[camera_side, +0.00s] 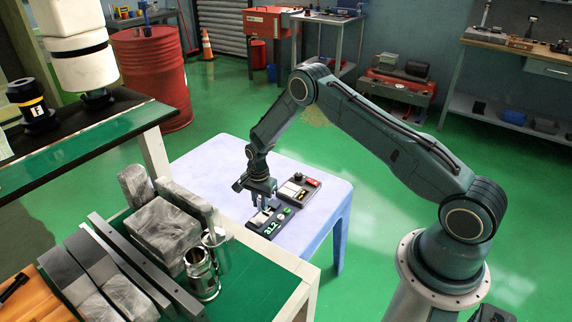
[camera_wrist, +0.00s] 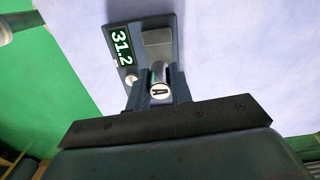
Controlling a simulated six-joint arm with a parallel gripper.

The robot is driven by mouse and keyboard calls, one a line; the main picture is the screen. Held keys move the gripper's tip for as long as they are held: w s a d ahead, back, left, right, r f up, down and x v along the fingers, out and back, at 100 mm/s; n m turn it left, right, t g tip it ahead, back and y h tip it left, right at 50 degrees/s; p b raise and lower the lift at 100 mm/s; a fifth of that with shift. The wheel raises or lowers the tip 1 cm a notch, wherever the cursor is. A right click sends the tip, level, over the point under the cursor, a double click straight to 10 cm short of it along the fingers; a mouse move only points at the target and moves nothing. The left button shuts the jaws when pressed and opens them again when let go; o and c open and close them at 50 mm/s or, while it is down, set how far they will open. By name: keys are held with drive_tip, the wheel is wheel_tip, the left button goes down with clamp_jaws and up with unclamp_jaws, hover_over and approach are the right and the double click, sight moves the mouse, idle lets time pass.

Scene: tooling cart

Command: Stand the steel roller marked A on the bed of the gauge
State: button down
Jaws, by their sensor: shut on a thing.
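The gauge (camera_side: 268,222) is a dark block on the pale lilac table, with a lit display reading 31.2. In the wrist view the gauge (camera_wrist: 122,45) shows its display, a round button and a bare grey metal bed (camera_wrist: 157,43). My gripper (camera_wrist: 158,88) is shut on the steel roller (camera_wrist: 160,91), a small shiny cylinder whose pale end face, marked A, faces the wrist camera. In the side view my gripper (camera_side: 263,203) points down right over the gauge. The fingers hide most of the roller there, and I cannot tell whether its lower end touches the bed.
A dark device with a red part (camera_side: 299,190) stands beside the gauge on the lilac table (camera_side: 215,165). At the front left, a green-topped cart (camera_side: 250,262) carries metal blocks and shiny steel cylinders (camera_side: 201,272). The table's left part is clear.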

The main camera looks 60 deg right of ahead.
sight(260, 199)
drive_tip(key=shift+f, duration=2)
drive_tip(key=shift+f, duration=0.15)
drive_tip(key=c, duration=1.3)
unclamp_jaws()
drive_tip(key=shift+o, duration=0.2)
drive_tip(key=shift+r, duration=6.15)
